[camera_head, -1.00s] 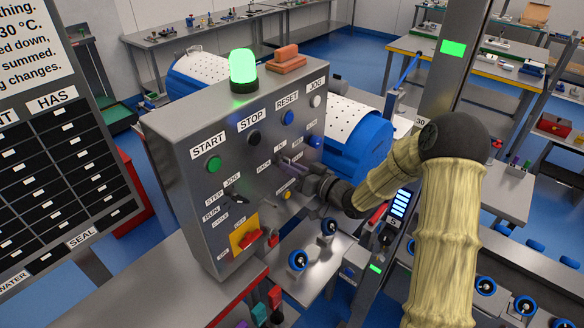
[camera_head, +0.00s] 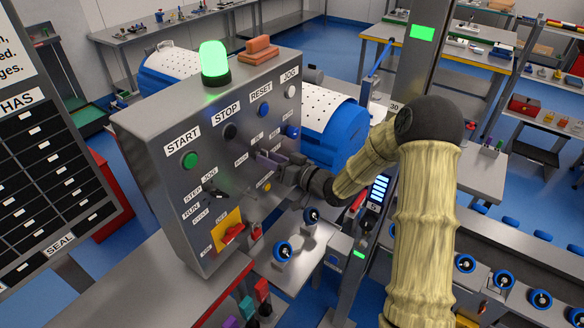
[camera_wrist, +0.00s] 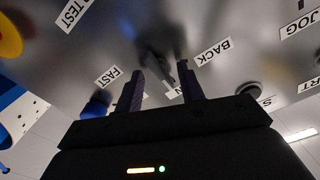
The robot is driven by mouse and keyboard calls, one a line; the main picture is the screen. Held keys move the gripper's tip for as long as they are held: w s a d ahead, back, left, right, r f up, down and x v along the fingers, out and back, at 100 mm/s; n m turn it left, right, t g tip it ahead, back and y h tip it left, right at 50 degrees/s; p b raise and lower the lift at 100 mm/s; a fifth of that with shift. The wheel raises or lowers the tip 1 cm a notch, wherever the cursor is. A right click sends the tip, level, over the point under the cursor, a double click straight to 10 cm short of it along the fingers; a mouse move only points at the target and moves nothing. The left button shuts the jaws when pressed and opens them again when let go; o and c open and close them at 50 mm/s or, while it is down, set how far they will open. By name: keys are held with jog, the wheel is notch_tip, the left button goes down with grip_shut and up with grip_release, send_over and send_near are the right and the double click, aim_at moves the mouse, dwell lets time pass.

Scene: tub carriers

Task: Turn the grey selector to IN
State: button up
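The control panel (camera_head: 150,170) is a grey metal box with buttons and selectors on its sloping face. My gripper (camera_head: 266,158) is at the middle of this face, its fingers toward the panel. In the wrist view my gripper (camera_wrist: 160,72) has its two dark fingers apart. A dark grey selector (camera_wrist: 155,48) shows blurred between and just beyond the fingertips; contact cannot be told. Labels BACK (camera_wrist: 213,51) and FAST (camera_wrist: 108,77) lie on either side of it. Another label between the fingers is mostly hidden, with only an N readable. In the head view my gripper hides the selector.
A lit green lamp (camera_head: 214,62) and an orange-brown block (camera_head: 261,49) stand on the panel. A blue button (camera_head: 264,110) and a green button (camera_head: 190,160) are near its top. A yellow plate with a red switch (camera_head: 229,234) is lower down. A grey post (camera_head: 420,75) stands right.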

jog(key=b+v, duration=0.5)
jog(key=v, duration=1.2)
jog(key=shift+d, duration=0.1)
jog(key=d+f+m+g+h, duration=0.1)
jog(key=d+f+m+h, duration=0.4)
jog(key=h, duration=0.6)
jog(key=s+a+f+g+h, duration=0.1)
jog(key=s+g, duration=0.6)
jog(key=s, duration=0.9)
jog(key=shift+s+a+f+m+h, duration=0.2)
jog(key=shift+s+f+m+h, duration=0.15)
jog(key=shift+f+h, duration=0.55)
